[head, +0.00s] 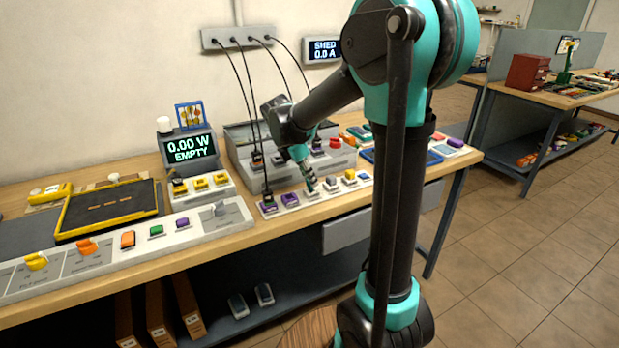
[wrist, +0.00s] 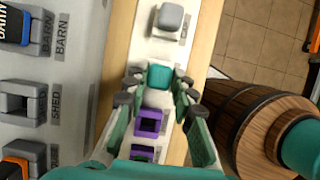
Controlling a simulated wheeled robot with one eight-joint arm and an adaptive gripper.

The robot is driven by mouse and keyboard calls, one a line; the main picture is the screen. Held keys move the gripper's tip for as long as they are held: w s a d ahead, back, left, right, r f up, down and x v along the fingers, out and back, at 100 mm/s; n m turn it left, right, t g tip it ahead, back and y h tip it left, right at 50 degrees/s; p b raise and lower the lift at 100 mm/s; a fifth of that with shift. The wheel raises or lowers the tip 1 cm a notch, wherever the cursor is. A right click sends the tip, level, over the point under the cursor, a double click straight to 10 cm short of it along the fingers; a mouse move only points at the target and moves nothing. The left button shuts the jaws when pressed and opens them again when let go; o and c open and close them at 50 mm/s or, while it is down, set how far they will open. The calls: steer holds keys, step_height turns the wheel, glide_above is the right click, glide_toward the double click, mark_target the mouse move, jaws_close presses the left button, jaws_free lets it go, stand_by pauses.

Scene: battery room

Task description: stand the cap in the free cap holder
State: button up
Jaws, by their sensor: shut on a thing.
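My gripper (wrist: 158,82) is shut on a small teal cap (wrist: 159,76) in the wrist view, with a finger on either side of it. The cap is over the pale strip (wrist: 146,42) along the bench's front edge. Whether it touches the strip or a holder I cannot tell; what lies under it is hidden. A grey cap (wrist: 171,18) stands on the strip beyond it. A purple square piece with a dark middle (wrist: 150,122) is on the near side. In the head view my gripper (head: 309,182) is low over the strip (head: 327,195); the cap is too small to make out.
A grey panel with square sockets (wrist: 22,105) lies left of the strip in the wrist view. A wooden barrel (wrist: 240,110) stands off the bench on the right. In the head view, black cables (head: 250,95) hang behind my gripper, and a display (head: 190,149) reads EMPTY.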

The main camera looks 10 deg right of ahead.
steer(key=shift+f, duration=0.55)
steer(key=o, duration=0.6)
steer(key=v, duration=1.1)
stand_by(0.8)
steer(key=shift+d, duration=0.1)
